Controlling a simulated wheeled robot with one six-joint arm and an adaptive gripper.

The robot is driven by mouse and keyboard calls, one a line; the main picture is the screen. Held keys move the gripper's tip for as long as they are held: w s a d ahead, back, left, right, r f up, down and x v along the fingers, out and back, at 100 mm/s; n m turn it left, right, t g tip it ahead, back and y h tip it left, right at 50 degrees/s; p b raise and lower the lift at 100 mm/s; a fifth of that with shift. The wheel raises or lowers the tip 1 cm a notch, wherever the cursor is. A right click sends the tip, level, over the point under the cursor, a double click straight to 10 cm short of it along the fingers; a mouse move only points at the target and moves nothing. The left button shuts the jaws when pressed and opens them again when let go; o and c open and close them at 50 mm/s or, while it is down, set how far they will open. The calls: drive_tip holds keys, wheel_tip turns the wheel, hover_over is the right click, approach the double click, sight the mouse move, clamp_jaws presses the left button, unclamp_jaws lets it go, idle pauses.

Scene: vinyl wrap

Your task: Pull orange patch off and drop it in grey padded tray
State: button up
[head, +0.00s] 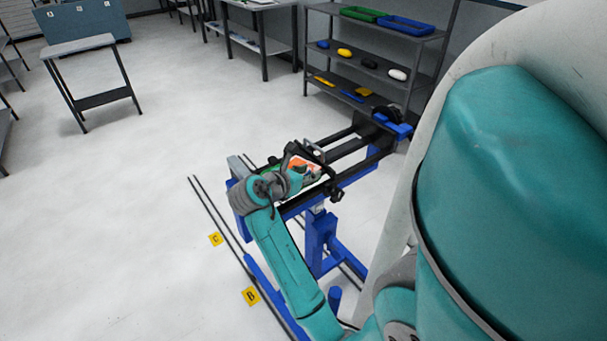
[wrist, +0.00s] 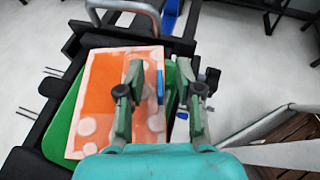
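The orange patch (wrist: 105,95), with a pale border and pale round spots, lies over a green panel (wrist: 60,140) in a dark frame. It also shows in the head view (head: 303,165), partly hidden by my gripper. A small blue tab (wrist: 160,87) is at the patch's right edge. My gripper (wrist: 160,68) is open over that edge, one finger above the patch and the other to the right of it. The blue tab appears between the fingers; I cannot tell whether either finger touches anything. I cannot make out a grey padded tray in either view.
The frame sits on a blue stand (head: 318,235) with black rails. A grey shelf rack (head: 420,80) behind holds a green tray (head: 363,14), a blue tray (head: 405,25) and small items. A small table (head: 85,45) stands far left.

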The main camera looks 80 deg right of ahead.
clamp_jaws()
drive_tip(key=shift+r, duration=0.75)
idle(1.0)
drive_tip(key=shift+r, duration=3.35)
